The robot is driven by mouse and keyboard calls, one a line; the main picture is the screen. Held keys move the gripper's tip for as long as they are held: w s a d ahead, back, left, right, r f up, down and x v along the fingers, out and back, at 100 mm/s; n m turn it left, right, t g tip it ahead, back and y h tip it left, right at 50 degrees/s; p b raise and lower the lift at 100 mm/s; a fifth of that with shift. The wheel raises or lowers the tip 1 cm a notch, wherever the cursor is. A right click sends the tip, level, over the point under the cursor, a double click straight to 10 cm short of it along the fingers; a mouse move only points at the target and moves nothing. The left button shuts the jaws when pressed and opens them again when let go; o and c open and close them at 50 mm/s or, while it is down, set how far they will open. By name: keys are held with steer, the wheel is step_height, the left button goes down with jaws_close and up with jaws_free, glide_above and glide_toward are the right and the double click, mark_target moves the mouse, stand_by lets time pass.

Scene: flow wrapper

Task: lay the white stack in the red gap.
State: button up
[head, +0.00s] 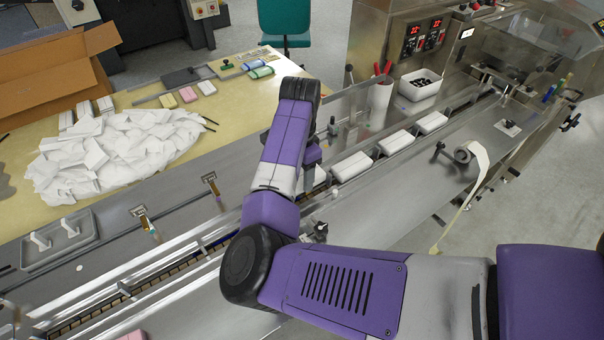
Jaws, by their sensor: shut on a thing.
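My gripper (314,178) points down at the infeed lane and is mostly hidden behind my own forearm. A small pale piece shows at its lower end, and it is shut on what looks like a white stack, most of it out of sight. White stacks lie in a row along the lane to the right: one close by (351,166), one in the middle (396,141) and one farther up (430,122). I cannot make out a red gap; part of the lane is behind my arm.
The wrapper (400,40) stands at the upper right, with a white bin (420,85) beside the lane. On the left, a yellow table (235,110) carries a crumpled white heap (100,155), a cardboard box (50,80) and coloured packs. A grey tray (60,240) sits at the left.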

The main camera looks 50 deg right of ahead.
steer(key=shift+f+b, duration=2.7)
steer(key=shift+f, duration=0.55)
steer(key=shift+f, duration=0.1)
steer(key=o, duration=1.5)
steer(key=shift+o, duration=0.2)
steer(key=shift+r+b, duration=0.3)
steer(key=shift+r, duration=3.6)
